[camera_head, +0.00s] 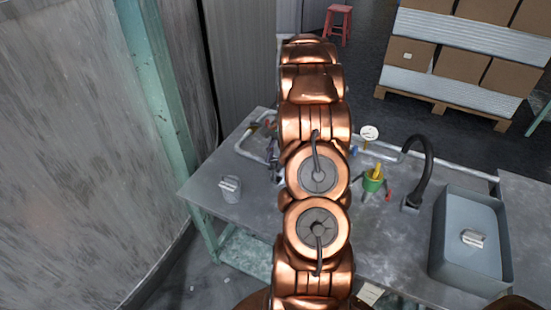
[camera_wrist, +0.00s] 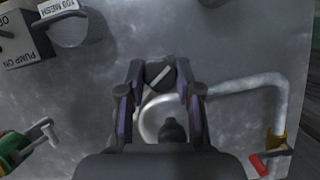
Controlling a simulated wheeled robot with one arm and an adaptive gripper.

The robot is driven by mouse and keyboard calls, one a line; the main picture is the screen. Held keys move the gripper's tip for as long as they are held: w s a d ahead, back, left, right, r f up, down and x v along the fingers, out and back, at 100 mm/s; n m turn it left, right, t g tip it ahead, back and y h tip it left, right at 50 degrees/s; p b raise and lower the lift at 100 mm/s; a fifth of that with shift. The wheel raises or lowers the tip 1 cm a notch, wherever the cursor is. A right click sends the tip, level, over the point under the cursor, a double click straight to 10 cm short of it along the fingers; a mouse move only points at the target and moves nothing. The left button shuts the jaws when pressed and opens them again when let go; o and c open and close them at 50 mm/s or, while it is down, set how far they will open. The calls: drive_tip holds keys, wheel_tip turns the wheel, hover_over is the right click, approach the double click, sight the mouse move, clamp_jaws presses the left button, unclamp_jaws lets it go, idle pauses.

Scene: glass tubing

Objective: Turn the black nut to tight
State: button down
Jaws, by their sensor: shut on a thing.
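The black nut (camera_wrist: 161,74), a dark round piece with a white line across it, sits between the fingertips of my gripper (camera_wrist: 160,82) in the wrist view. The fingers are closed in on its left and right sides, and the white line slants up to the right. A white curved tube (camera_wrist: 152,120) shows below the nut between the fingers, partly hidden by a dark rounded part. In the head view, my copper arm covers the nut, and only dark bits of my gripper (camera_head: 272,152) show at the arm's left edge.
A pale tube (camera_wrist: 250,84) bends down to a red-handled valve (camera_wrist: 262,163) on the right. The head view shows the metal table (camera_head: 225,212), a black tap (camera_head: 425,160) and a grey basin (camera_head: 465,215).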

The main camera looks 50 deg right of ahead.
drive_tip(key=c, duration=0.8)
unclamp_jaws()
drive_tip(key=v, duration=1.2)
drive_tip(key=shift+a, duration=0.1)
